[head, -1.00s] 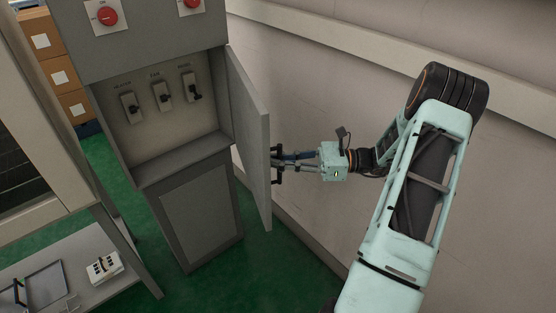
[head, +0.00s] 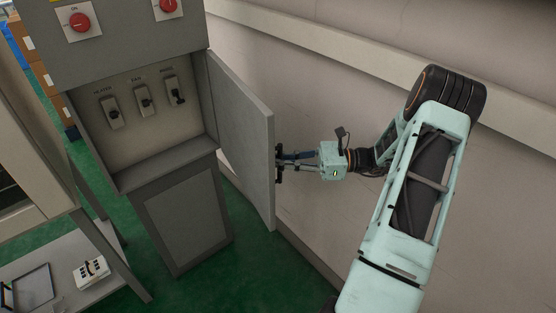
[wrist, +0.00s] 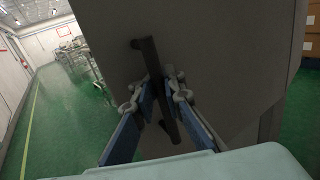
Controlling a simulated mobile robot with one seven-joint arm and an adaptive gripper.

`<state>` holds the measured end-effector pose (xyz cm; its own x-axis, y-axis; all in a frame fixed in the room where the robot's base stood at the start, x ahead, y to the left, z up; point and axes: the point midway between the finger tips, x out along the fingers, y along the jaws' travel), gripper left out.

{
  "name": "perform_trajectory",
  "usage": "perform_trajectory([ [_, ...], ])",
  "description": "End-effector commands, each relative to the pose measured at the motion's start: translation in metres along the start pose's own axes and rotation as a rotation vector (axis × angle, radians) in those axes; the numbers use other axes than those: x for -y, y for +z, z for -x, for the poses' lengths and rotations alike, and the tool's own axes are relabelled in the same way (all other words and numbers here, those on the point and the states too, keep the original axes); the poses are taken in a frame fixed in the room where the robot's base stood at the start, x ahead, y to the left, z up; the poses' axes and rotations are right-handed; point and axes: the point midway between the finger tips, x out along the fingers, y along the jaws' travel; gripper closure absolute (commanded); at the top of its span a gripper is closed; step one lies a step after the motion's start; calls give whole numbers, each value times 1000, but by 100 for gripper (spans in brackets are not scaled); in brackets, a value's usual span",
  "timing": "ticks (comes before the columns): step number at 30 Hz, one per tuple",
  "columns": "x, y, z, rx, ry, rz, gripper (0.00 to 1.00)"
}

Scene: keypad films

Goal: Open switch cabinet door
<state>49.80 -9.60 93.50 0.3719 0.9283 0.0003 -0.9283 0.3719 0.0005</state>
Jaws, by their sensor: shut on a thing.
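The grey switch cabinet (head: 185,210) stands left of centre in the head view. Its door (head: 240,140) is swung open on its right-hand side, and the compartment with three toggle switches (head: 144,98) is exposed. The black door handle (head: 278,163) is on the door's outer face, near its free edge. My gripper (head: 286,160) is at the handle, to the right of the door. In the wrist view the dark bar handle (wrist: 160,90) runs between my blue-padded fingers, and my gripper (wrist: 162,98) is shut on it.
A wall (head: 330,100) runs behind and to the right of the cabinet, close to my arm. A bench (head: 85,265) with a tray (head: 35,287) and a white keypad device (head: 91,272) stands at lower left. Red knobs (head: 80,22) are above the compartment. Green floor shows below the door.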

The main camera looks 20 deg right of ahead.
Motion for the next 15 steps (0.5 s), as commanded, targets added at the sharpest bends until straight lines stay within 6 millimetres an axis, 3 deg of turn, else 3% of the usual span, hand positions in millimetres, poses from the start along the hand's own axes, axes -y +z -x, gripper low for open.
perform_trajectory([
  [11, -3, -2, 2, -3, 3, -6, 100],
  [12, -3, -2, 2, -3, 3, -6, 90],
  [15, -3, -2, 2, -3, 3, -6, 79],
])
